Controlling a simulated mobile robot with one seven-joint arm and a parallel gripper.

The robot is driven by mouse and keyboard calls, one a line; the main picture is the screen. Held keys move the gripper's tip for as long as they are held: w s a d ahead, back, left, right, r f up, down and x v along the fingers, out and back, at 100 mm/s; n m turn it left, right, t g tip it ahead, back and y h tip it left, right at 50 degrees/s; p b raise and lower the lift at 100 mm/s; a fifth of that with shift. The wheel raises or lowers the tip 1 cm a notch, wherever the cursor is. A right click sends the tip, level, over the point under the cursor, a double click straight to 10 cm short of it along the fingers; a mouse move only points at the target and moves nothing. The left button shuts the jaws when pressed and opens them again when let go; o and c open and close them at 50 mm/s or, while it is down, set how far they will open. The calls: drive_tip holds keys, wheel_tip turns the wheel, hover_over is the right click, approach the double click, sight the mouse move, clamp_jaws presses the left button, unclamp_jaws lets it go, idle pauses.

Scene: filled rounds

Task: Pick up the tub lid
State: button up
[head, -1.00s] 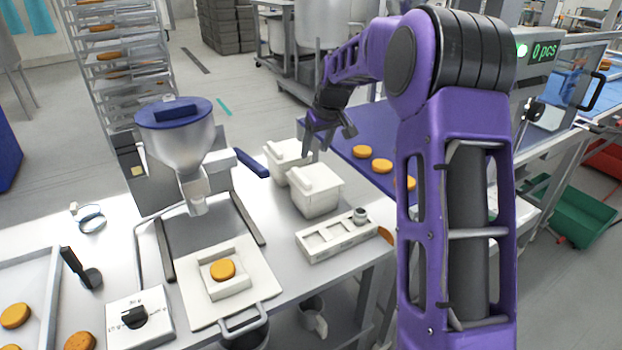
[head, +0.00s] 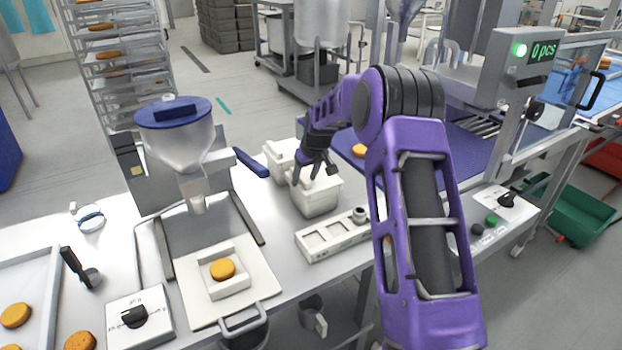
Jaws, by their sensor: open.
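Two white lidded tubs stand on the steel table in the head view, one behind the other. The nearer tub (head: 317,205) has a white lid (head: 326,184) with a raised handle, now partly hidden by my gripper. The farther tub (head: 275,163) has a similar lid (head: 284,148). My gripper (head: 303,183) is open and points down at the nearer tub's lid, with its fingers around or close beside the handle. I cannot tell whether they touch it.
A white tray with compartments (head: 318,247) lies just in front of the nearer tub. A filling machine with a hopper (head: 178,135) stands to the left, with a blue handle (head: 251,163) reaching toward the tubs. A blue conveyor belt (head: 385,128) lies behind.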

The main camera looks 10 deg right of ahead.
clamp_jaws()
idle(0.5)
wheel_tip(320, 180, up, 15)
drive_tip(key=shift+p, duration=0.45)
idle(0.4)
